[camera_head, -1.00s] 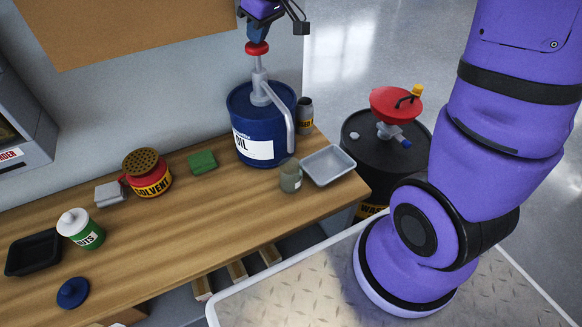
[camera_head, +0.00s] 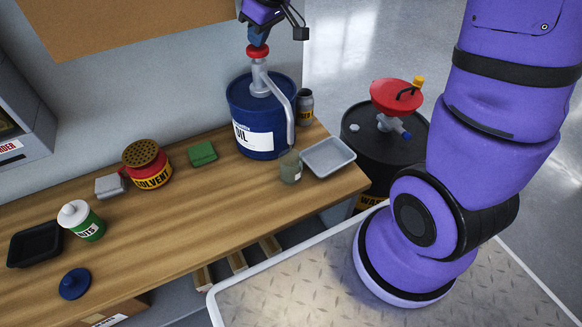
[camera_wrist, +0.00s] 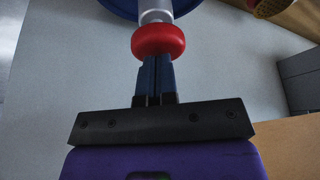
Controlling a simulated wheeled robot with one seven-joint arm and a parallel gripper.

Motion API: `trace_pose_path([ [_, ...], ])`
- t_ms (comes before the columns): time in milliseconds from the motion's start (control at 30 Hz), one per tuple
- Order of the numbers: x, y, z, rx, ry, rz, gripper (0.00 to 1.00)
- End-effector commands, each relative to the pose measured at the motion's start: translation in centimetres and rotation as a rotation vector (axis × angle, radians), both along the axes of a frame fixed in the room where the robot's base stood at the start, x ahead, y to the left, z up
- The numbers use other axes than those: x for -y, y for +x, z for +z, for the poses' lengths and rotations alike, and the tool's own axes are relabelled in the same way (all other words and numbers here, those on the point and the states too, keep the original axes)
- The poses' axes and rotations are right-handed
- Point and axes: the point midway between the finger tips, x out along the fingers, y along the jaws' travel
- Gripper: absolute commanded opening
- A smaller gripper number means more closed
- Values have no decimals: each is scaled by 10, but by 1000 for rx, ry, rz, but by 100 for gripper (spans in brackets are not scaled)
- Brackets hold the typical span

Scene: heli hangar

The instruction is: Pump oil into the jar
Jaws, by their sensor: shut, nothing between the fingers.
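The blue oil drum (camera_head: 238,97) stands on the wooden bench with a grey hand pump in its top. The pump's red knob (camera_head: 257,51) is low, close above the grey collar. My gripper (camera_head: 257,43) is shut and empty, pointing down, with its blue fingertips against the top of the knob; the wrist view also shows the fingers (camera_wrist: 155,72) together at the red knob (camera_wrist: 158,40). The grey spout (camera_head: 291,125) curves down to the right. The small greenish glass jar (camera_head: 290,168) stands upright under the spout's end; I cannot tell its oil level.
A grey metal tray (camera_head: 328,157) sits right of the jar, and a small dark bottle (camera_head: 305,107) behind. A red solvent can (camera_head: 150,176), green sponge (camera_head: 202,154) and nuts container (camera_head: 80,222) are left. A black waste drum (camera_head: 360,140) stands beyond the bench end.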

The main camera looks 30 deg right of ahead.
Motion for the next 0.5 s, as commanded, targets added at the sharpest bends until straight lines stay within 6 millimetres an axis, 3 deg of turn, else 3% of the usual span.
trace_pose_path([
  [500,0,-1,-10,-3,1,1,0],
])
